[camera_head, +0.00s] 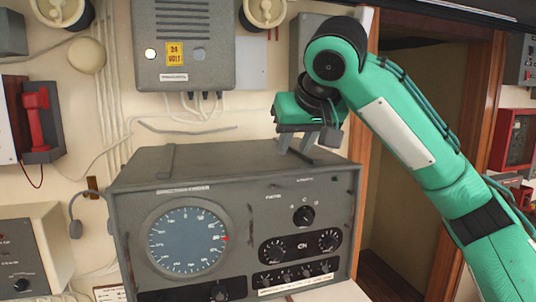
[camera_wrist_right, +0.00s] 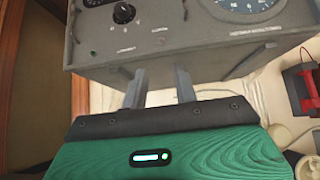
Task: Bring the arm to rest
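My right arm (camera_head: 415,125) is green and comes in from the right edge of the head view, bent at a dark elbow joint. My right gripper (camera_head: 296,146) points down over the right part of the grey console's top. It also shows in the right wrist view (camera_wrist_right: 161,85), with its two grey fingers apart and nothing between them. I cannot tell whether the fingertips touch the console. My left gripper is not in view.
The grey console (camera_head: 205,172) has a round blue dial and several knobs. A red handset (camera_head: 36,115) is at the left. A wood-framed doorway (camera_head: 410,90) lies behind my right arm.

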